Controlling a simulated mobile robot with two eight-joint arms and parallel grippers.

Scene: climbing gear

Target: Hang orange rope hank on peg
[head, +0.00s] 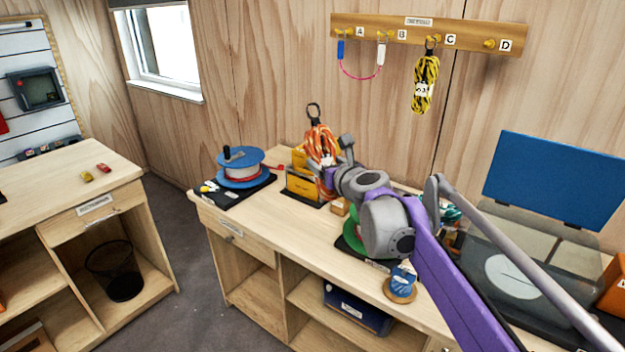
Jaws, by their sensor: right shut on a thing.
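The orange rope hank (321,143) is held upright above the workbench, with a black loop at its top. My right gripper (331,160) is shut on the hank, and its arm reaches in from the lower right. The arm's links hide part of the gripper and bench. The wooden peg rail (466,38) is on the wall, up and to the right of the hank. Its yellow pegs are labelled A to D. A blue and white piece with a pink cord hangs at A and B. A yellow-black hank (425,83) hangs at C. Peg D (489,44) is bare. My left gripper is not in view.
The workbench (258,212) carries a blue-rimmed spool (241,166) on a black mat, yellow boxes (303,184) behind and below the hank, and a blue tape roll (402,284). A blue-lidded machine (556,185) stands at the right. The wall between hank and rail is clear.

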